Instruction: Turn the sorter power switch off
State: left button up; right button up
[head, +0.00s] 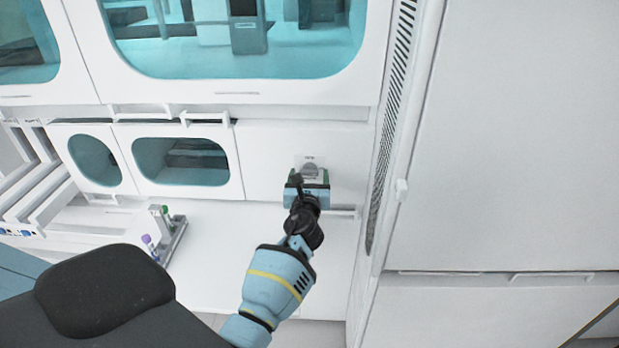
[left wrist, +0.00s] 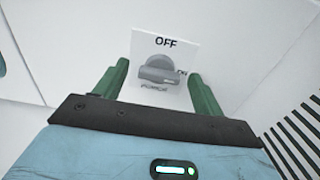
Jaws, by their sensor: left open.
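The sorter power switch is a grey rotary knob (left wrist: 160,70) on a white plate, marked OFF above and ON at its right. Its handle lies roughly crosswise, with one end toward the ON mark. In the head view the knob (head: 309,170) is on the white panel, partly hidden by my left gripper (head: 308,178). In the left wrist view my left gripper (left wrist: 160,82) is open, its green fingers on either side of the knob. I cannot tell whether they touch it. My right gripper is not in view.
A white counter (head: 250,260) lies below the panel. A small rack with tubes (head: 172,238) stands on it to the left. Two teal-windowed doors (head: 182,162) are left of the switch. A vented post (head: 385,140) stands close on the right.

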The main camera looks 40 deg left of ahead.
pick_arm(q)
jog(key=c, duration=1)
